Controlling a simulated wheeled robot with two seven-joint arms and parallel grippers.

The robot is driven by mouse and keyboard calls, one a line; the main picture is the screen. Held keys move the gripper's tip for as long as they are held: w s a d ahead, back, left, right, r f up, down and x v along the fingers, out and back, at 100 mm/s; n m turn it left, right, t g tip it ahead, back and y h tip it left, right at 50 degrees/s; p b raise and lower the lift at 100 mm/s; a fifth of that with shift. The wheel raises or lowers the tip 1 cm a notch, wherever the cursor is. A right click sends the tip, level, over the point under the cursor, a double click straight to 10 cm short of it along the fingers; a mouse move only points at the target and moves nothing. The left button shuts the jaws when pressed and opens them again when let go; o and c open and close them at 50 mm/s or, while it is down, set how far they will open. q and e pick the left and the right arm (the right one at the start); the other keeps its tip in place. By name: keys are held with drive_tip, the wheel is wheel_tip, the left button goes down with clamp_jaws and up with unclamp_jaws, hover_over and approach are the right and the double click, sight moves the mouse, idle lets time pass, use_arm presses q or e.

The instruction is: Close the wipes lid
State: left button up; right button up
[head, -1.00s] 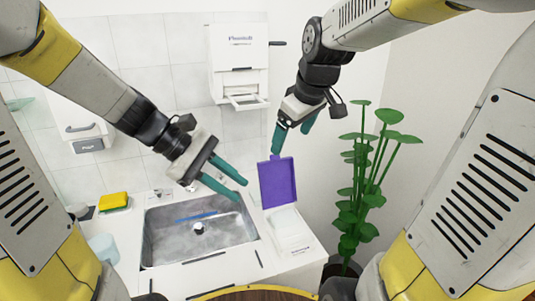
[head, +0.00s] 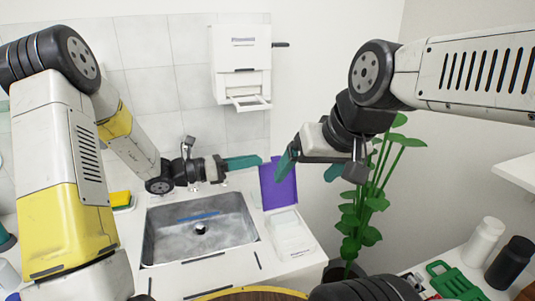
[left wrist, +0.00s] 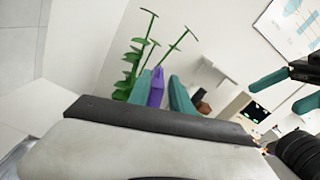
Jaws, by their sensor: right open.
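The white wipes box (head: 290,236) stands on the counter right of the sink. Its purple lid (head: 283,190) stands up, open, at the back of the box. My left gripper (head: 245,162) is level, with teal fingertips at the lid's upper left edge. In the left wrist view its fingers (left wrist: 161,92) are apart, and the purple lid (left wrist: 157,88) shows in the gap; I cannot tell whether they touch it. My right gripper (head: 309,168) is open and empty, one finger overlapping the lid's upper right part in the picture.
The sink (head: 200,238) lies left of the box. A tall green plant (head: 362,235) stands to the right. A paper dispenser (head: 241,65) hangs on the wall above. A yellow sponge (head: 121,199) lies left of the sink. Bottles (head: 484,242) stand at the far right.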

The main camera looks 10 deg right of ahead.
sight(276, 157)
use_arm(q)
drive_tip(key=d, duration=0.2)
drive_tip(key=w+d, duration=0.1)
drive_tip(key=d, duration=0.4)
drive_tip(key=shift+w+d, duration=0.2)
drive_tip(key=shift+d, duration=0.1)
drive_tip(key=shift+c, duration=0.4)
clamp_jaws()
idle(0.7)
